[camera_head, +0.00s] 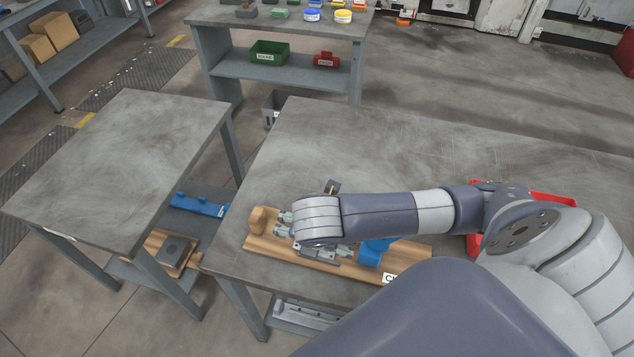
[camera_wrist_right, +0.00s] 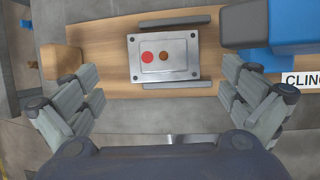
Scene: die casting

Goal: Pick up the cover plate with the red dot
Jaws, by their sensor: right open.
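The cover plate (camera_wrist_right: 164,57) is a grey metal rectangle with a red dot and a smaller brown dot. In the right wrist view it lies on a wooden board (camera_wrist_right: 105,67) between two dark bars. My right gripper (camera_wrist_right: 160,100) is open, with one finger on each side of the picture and the plate between and slightly beyond them. In the head view my right gripper (camera_head: 310,240) is over the wooden board (camera_head: 395,245), and my arm hides most of the plate. My left gripper is not in view.
A blue block (camera_head: 375,252) and a white label stand on the board's right part. A red tray (camera_head: 550,198) lies partly behind my arm. The left table (camera_head: 120,160) is bare on top. A back bench (camera_head: 285,30) holds several small items.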

